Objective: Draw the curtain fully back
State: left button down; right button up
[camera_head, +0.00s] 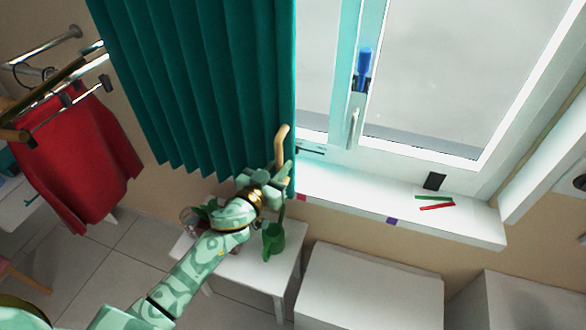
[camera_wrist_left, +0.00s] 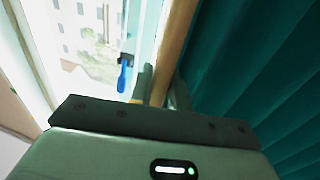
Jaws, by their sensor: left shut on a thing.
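The teal curtain (camera_head: 205,80) hangs in pleats left of the bare window panes in the head view. A tan wooden handle (camera_head: 280,148) stands at its right edge, near the window frame. My left gripper (camera_head: 280,177) is at the lower part of this handle and is shut on it. In the left wrist view the handle (camera_wrist_left: 174,45) runs up from between the fingers (camera_wrist_left: 158,88), with the curtain (camera_wrist_left: 245,75) to its right and bright window to its left. The fingertips are partly hidden. My right gripper is not in view.
The white windowsill (camera_head: 400,208) holds a black block (camera_head: 434,181) and green and red sticks (camera_head: 436,206). A blue item (camera_head: 364,65) is on the window frame. A green watering can (camera_head: 273,240) stands on a white table below. A red garment (camera_head: 75,155) hangs at left.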

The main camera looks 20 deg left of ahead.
pick_arm(q)
jog(key=a+b, duration=0.1)
jog(key=a, duration=2.7)
jog(key=shift+w+b, duration=0.4)
jog(key=shift+w, duration=0.05)
jog(key=c, duration=1.4)
grip_release()
jog(key=shift+a, duration=0.15)
jog(key=v, duration=1.6)
jog(key=shift+s+a, duration=0.15)
jog(key=shift+s, duration=0.05)
